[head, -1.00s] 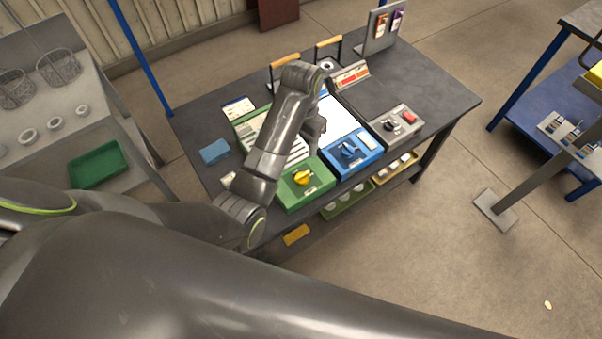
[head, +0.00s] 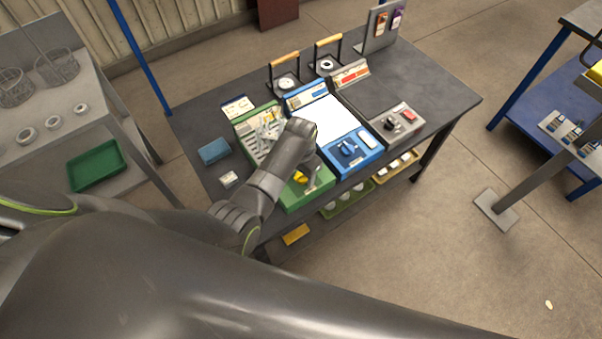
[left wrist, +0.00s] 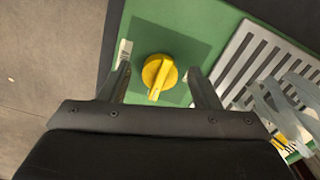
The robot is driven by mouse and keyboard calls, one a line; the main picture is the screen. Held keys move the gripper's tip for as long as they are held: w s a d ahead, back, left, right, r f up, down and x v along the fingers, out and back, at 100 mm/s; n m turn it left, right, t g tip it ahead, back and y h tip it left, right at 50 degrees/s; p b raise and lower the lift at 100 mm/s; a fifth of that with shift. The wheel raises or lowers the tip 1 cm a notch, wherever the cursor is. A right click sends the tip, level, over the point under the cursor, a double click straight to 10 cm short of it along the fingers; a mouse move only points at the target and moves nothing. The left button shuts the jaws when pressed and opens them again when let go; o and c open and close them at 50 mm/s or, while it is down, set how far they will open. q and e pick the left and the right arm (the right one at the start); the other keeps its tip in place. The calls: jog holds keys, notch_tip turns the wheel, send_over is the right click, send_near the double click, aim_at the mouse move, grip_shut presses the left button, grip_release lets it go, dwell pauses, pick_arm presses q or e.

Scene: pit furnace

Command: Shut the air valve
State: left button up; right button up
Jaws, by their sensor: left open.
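A yellow knob (head: 300,177) sits on the front of the green panel (head: 291,202) at the table's front edge. In the left wrist view, the yellow knob (left wrist: 159,73) has its handle pointing down the picture. My left gripper (left wrist: 158,68) is open, with one finger on each side of the knob and visible gaps between. In the head view my left arm partly hides the knob. A blue knob (head: 348,148) sits on the blue panel (head: 368,159) to the right. No label is readable, so I cannot tell which is the air valve. My right gripper is not in view.
A grey control box (head: 397,123) with a red button stands right of the blue panel. Two gauge stands with wooden handles (head: 285,58) are behind. A blue block (head: 213,151) lies at the left.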

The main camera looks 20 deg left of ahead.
pick_arm(q)
jog(key=shift+f, duration=0.3)
jog(key=shift+c, duration=0.4)
jog(key=c, duration=0.9)
